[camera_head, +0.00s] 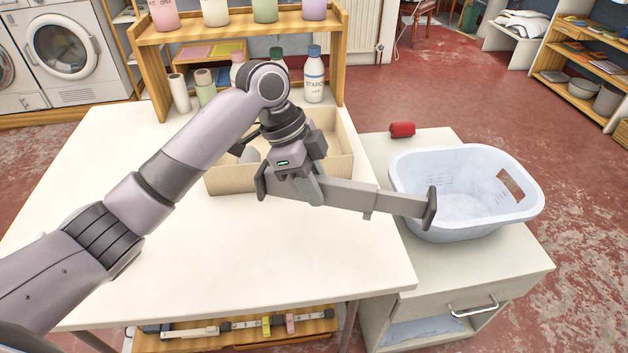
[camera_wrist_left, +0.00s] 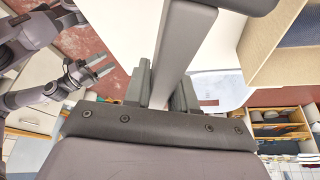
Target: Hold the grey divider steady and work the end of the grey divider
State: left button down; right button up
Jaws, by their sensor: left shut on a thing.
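The grey divider (camera_head: 345,194) is a long flat bar with a short crosspiece at each end. In the head view it lies across the picture above the white table, one end in front of the cardboard box and the other in front of the basket. My left gripper (camera_head: 303,190) is shut on it, nearer its left end. In the left wrist view the divider (camera_wrist_left: 182,48) runs up from between the fingers. My right gripper (camera_wrist_left: 100,68) shows at the left of that view, open and empty, apart from the divider. The right arm is not in the head view.
An open cardboard box (camera_head: 228,179) stands on the white table (camera_head: 190,262), behind the left gripper. A pale laundry basket (camera_head: 470,226) and a red roll (camera_head: 402,129) are on the side cabinet (camera_head: 440,271). A wooden shelf with bottles (camera_head: 314,80) stands behind. The table's front is clear.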

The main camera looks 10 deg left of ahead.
pick_arm(q)
notch_tip(320, 180, down, 6)
jog(key=shift+f, duration=0.1)
jog(key=shift+f, duration=0.1)
jog(key=shift+f, duration=1.2)
jog(key=shift+f, duration=0.15)
jog(key=c, duration=1.1)
grip_release()
jog(key=shift+r+p, duration=0.3)
jog(key=shift+p, duration=0.3)
